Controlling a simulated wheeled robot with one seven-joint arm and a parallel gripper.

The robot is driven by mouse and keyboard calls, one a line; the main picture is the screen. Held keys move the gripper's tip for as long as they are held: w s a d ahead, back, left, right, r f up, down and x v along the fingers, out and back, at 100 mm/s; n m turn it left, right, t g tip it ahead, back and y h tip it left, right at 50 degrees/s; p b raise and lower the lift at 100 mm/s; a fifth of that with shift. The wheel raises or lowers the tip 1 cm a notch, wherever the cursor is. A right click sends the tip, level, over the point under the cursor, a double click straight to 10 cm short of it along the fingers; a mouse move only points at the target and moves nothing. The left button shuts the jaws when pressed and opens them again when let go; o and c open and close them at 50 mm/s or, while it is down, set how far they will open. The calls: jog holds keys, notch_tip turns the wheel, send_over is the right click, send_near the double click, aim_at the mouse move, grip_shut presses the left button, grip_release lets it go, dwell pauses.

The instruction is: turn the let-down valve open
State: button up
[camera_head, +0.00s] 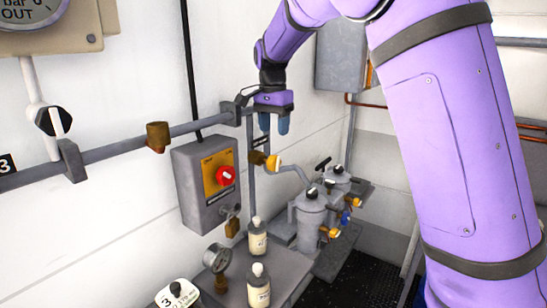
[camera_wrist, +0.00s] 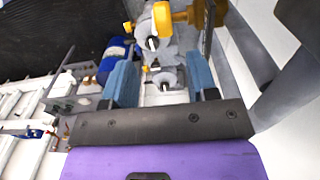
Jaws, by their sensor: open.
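A brass valve with a yellow, white-faced knob (camera_head: 273,161) sits on the grey pipe below my gripper. A yellow knob and fitting (camera_wrist: 163,20) show at the top of the wrist view, beyond the fingertips, and look like the same valve. No readable label tells which valve is the let-down one. My gripper (camera_head: 274,124) points down above this valve and is apart from it. Its two blue fingers also show in the wrist view (camera_wrist: 162,65), spread with nothing held between them.
Grey canisters with black knobs (camera_head: 311,207) and more yellow knobs (camera_head: 331,233) stand lower right. A control box (camera_head: 207,180) with a red knob is on the wall at left. Two bottles (camera_head: 258,240) and a gauge (camera_head: 217,258) stand in front. A horizontal pipe (camera_head: 110,151) runs along the wall.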

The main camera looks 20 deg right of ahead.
aim_at(274, 159)
jog(key=shift+w+d+r, duration=0.1)
jog(key=shift+w+r, duration=0.05)
notch_tip(274, 159, down, 11)
jog(key=shift+r, duration=0.2)
dwell(0.3)
jog(key=c, duration=0.9)
